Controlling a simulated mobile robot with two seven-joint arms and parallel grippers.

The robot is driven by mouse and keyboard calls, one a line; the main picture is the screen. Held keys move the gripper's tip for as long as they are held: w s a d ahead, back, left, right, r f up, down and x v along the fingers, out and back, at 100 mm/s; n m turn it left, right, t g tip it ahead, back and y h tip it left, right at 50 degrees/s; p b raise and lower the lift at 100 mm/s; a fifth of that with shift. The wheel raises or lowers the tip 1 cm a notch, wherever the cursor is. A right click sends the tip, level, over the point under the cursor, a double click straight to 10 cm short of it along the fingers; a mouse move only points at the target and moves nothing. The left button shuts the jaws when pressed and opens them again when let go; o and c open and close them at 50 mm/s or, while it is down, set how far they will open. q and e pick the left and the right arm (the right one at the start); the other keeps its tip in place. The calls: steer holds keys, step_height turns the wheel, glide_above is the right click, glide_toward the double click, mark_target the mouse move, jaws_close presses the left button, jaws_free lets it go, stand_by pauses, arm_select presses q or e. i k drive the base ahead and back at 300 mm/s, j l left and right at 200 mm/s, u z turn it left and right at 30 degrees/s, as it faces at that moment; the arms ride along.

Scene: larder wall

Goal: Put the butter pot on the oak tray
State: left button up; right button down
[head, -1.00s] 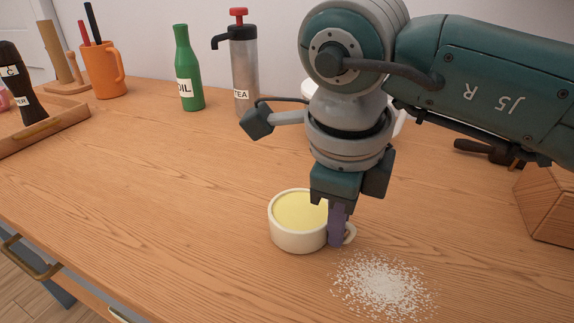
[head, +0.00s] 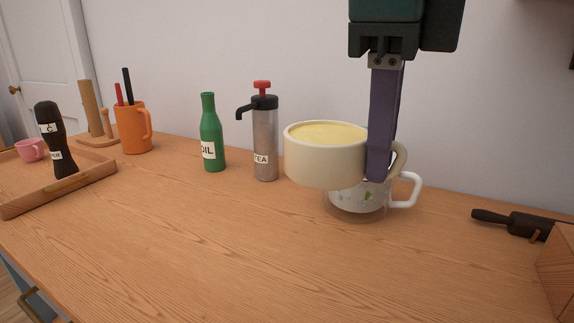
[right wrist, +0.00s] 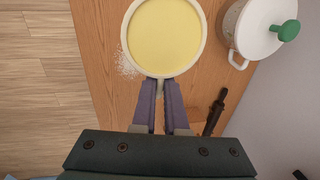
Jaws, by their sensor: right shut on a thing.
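The butter pot (head: 325,165) is a round cream pot with yellow butter inside and a loop handle. My right gripper (head: 379,172) is shut on its handle and holds it upright, clear above the worktop. In the right wrist view the butter pot (right wrist: 164,38) is just beyond the fingertips (right wrist: 160,88). The oak tray (head: 92,187) lies at the left of the worktop in the head view. A dark pepper mill (head: 56,140) and a pink cup (head: 30,150) are on it. My left gripper is not in view.
Behind the butter pot stands a white lidded pot (head: 405,192), partly hidden; its green knob (right wrist: 289,30) shows in the wrist view. An orange mug (head: 132,128), green oil bottle (head: 211,135) and tea flask (head: 265,140) stand along the back.

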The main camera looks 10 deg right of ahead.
mark_target(22, 179)
steer(key=i+j+u, duration=0.3)
steer(key=i+j, duration=0.6)
steer(key=j, duration=0.45)
steer(key=i+j+u, duration=0.3)
steer(key=i+j, duration=0.75)
steer(key=j, duration=0.05)
